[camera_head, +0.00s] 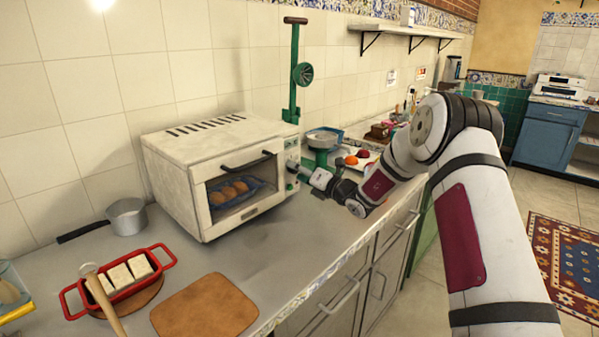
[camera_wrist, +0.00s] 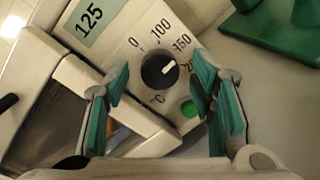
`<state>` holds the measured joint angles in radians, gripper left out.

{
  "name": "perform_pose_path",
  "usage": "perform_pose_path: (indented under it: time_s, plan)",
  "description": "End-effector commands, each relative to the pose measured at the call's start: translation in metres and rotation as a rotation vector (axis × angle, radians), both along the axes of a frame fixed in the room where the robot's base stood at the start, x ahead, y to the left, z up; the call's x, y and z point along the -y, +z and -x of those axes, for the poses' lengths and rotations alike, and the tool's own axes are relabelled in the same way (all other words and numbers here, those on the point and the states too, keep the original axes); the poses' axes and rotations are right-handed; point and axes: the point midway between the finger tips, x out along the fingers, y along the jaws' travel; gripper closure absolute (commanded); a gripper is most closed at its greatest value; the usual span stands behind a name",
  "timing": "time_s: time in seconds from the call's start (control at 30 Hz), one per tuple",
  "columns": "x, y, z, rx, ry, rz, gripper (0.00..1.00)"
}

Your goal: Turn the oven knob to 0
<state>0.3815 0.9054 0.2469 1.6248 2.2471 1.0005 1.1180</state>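The oven knob (camera_wrist: 158,71) is a round black dial on the oven's light front panel. Its white mark points right, towards the part of the scale between 150 and the partly hidden number after it. The 0 is printed at its upper left, then 100 and 150. My gripper (camera_wrist: 161,83) is open, with one green-padded finger on each side of the knob and gaps between. In the head view my gripper (camera_head: 299,171) is at the right end of the front of the white oven (camera_head: 190,165); the knob is hard to make out there.
A label reading 125 (camera_wrist: 89,18) and a green round button or light (camera_wrist: 189,109) are on the panel. A green stand (camera_head: 292,85) is behind the oven's right side. A pot (camera_head: 127,217), red tray (camera_head: 120,290) and brown board (camera_head: 204,308) lie left and in front.

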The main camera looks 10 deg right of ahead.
Motion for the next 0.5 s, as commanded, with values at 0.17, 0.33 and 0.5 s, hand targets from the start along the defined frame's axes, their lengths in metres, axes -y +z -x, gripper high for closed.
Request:
perform_pose_path:
  time_s: [0.17, 0.33, 0.5]
  plan:
    - [0.0000, 0.0002, 0.0002, 0.000, 0.000, 0.000, 0.88]
    - [0.0001, 0.0003, 0.0002, 0.001, 0.001, 0.001, 0.98]
    - [0.0002, 0.0000, 0.0000, 0.012, 0.000, 0.015, 0.98]
